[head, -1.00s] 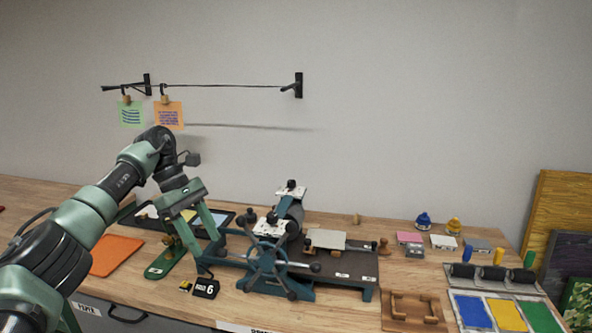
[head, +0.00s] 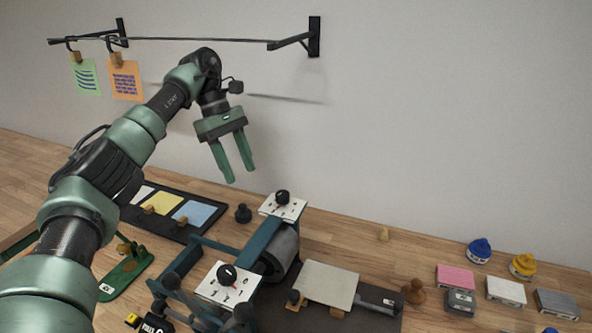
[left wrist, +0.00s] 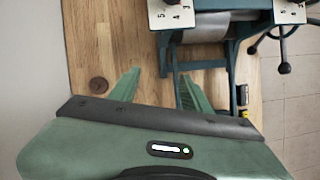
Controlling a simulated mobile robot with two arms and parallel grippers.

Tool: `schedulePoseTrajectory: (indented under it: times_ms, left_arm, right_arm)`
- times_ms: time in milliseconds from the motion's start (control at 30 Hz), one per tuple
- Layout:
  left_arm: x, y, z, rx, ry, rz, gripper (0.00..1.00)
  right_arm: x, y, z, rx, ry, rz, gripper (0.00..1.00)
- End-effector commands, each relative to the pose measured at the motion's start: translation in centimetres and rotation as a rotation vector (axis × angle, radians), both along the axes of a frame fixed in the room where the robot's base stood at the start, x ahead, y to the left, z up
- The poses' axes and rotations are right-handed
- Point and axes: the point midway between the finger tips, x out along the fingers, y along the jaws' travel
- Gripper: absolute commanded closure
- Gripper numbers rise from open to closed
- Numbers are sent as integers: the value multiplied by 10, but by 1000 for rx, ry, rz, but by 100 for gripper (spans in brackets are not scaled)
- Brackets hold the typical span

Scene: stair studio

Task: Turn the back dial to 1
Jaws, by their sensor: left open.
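The back dial (head: 282,197) is a black knob on a white numbered plate (head: 296,209) at the far end of the teal press (head: 205,245). The pointer's setting is too small to read. A front dial (head: 227,273) sits on a similar plate nearer me. In the left wrist view, the back plate (left wrist: 163,15) shows 5, 4 and 3 at the top edge; its knob is out of frame. My left gripper (head: 240,175) is open and empty, above and left of the back dial, apart from it. Its fingers also show in the left wrist view (left wrist: 159,75). My right gripper is not in view.
A tray of colour cards (head: 183,231) lies left of the press. A line with hung prints (head: 125,80) runs along the wall. Ink pots (head: 480,250) and blocks stand right; bare table lies behind the press.

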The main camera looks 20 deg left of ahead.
Motion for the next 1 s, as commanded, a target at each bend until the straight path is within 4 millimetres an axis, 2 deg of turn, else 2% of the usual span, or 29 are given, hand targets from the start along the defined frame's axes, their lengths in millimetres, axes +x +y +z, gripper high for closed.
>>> schedulePoseTrajectory:
  times_ms: [67,267,467,800,900,1000]
  left_arm:
    - [0,0,0,0,0,0,52]
    - [-2,-12,0,1,-1,-3,52]
    - [-9,-46,1,2,-1,-6,52]
    - [-23,-109,2,1,0,-4,52]
    - [-25,-120,1,0,-1,-2,52]
    - [-26,-121,-6,0,3,1,52]
  right_arm:
    - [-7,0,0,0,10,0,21]
    - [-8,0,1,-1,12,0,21]
    - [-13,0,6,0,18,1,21]
    - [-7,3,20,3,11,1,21]
    - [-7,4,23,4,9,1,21]
    - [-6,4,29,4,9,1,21]
